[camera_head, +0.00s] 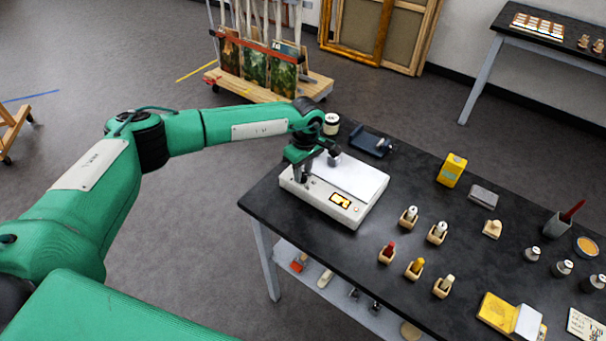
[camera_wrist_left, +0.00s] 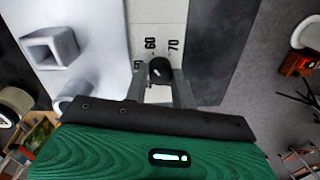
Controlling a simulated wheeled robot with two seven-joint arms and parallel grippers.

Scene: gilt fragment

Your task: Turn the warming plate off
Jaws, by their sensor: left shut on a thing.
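My left gripper (camera_head: 301,178) reaches down over the left end of that panel. In the left wrist view, the plate's dial panel (camera_wrist_left: 142,20) shows the marks 60 and 70 beside a black knob (camera_wrist_left: 159,70). My left gripper (camera_wrist_left: 160,88) is shut on this knob, one finger on each side. The knob is hidden by the gripper in the head view. My right gripper is in neither view.
The black table (camera_head: 400,165) holds several small bottles in wooden blocks (camera_head: 410,217), a yellow box (camera_head: 452,170) and a blue tray (camera_head: 372,141). A white-lidded jar (camera_head: 331,123) stands behind the plate. The table's left edge is close to the gripper.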

